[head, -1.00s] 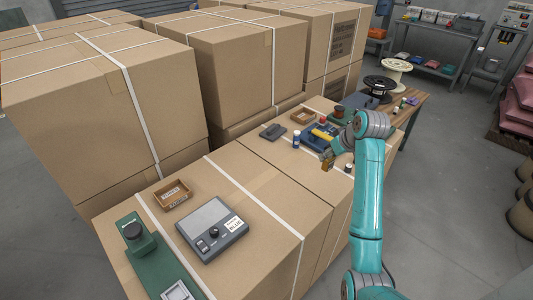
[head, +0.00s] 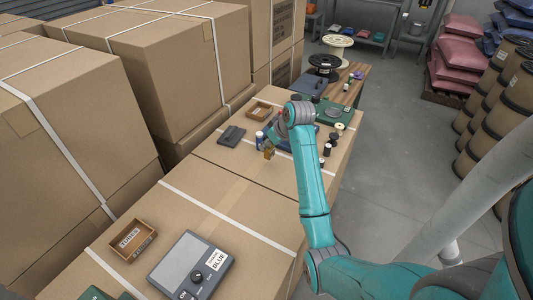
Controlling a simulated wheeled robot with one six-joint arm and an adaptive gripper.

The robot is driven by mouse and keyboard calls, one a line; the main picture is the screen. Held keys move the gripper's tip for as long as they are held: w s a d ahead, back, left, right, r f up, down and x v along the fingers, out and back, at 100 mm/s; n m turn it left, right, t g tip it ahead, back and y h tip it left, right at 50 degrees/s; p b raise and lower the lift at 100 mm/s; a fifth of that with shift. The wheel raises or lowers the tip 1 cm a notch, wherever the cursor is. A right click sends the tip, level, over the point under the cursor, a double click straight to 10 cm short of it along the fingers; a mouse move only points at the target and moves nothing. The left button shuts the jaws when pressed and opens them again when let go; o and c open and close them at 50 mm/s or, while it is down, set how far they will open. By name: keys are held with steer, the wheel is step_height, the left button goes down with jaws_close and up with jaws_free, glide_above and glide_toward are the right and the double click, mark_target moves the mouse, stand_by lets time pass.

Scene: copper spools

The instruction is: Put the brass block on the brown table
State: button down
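The brass block (head: 269,154) is a small golden-brown piece at the end of my arm, above the near side of the strapped cardboard boxes. My gripper (head: 270,148) is small in the head view and partly hidden by the arm; it appears shut on the block. The brown table (head: 339,91) is a wooden top at the back, beyond the boxes.
A blue-and-white bottle (head: 260,140), a dark tray (head: 231,136) and an open wooden box (head: 262,111) are near my gripper. Several dark spools stand right of the arm by a green board (head: 336,113). Tall cartons (head: 170,75) line the left; floor (head: 400,130) is clear at right.

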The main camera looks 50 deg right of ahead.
mark_target(272, 149)
steer(key=shift+f, duration=2)
steer(key=shift+f, duration=0.1)
steer(key=c, duration=0.6)
jaws_free()
steer(key=v, duration=1.2)
